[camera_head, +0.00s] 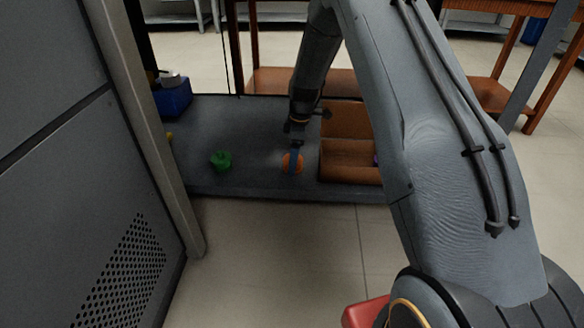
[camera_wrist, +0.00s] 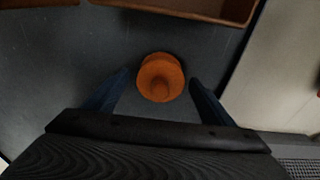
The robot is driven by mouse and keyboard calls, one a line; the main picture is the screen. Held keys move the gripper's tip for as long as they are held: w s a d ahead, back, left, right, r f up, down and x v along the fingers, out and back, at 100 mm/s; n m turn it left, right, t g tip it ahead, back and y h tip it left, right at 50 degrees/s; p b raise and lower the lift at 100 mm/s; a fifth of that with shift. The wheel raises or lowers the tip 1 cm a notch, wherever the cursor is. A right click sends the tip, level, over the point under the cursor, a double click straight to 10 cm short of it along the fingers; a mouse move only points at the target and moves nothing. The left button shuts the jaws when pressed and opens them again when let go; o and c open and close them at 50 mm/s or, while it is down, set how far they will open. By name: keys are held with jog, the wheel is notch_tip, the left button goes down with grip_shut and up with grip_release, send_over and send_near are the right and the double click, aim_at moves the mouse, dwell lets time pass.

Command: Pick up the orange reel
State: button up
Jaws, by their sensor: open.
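The orange reel (camera_head: 287,163) sits on a dark grey platform (camera_head: 250,180) low to the floor, left of a brown divided box. In the wrist view the orange reel (camera_wrist: 160,78) is seen from above. My gripper (camera_head: 294,160) reaches down over it, and one finger hides part of it in the head view. In the wrist view the two blue fingers of my gripper (camera_wrist: 160,82) are open, one on each side of the reel. A gap shows between each finger and the reel. I cannot tell how high the fingertips are above the platform.
A green reel-like object (camera_head: 221,161) stands on the platform to the left. A blue bin (camera_head: 173,99) is at the platform's back left. The brown box (camera_head: 348,146) lies just right of the reel, with a purple thing partly hidden inside. A grey cabinet (camera_head: 70,180) closes off the left.

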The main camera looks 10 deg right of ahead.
jog(key=shift+a+f, duration=0.1)
jog(key=shift+f, duration=0.55)
jog(key=c, duration=1.2)
jog(key=shift+r, duration=0.1)
jog(key=shift+c, duration=0.2)
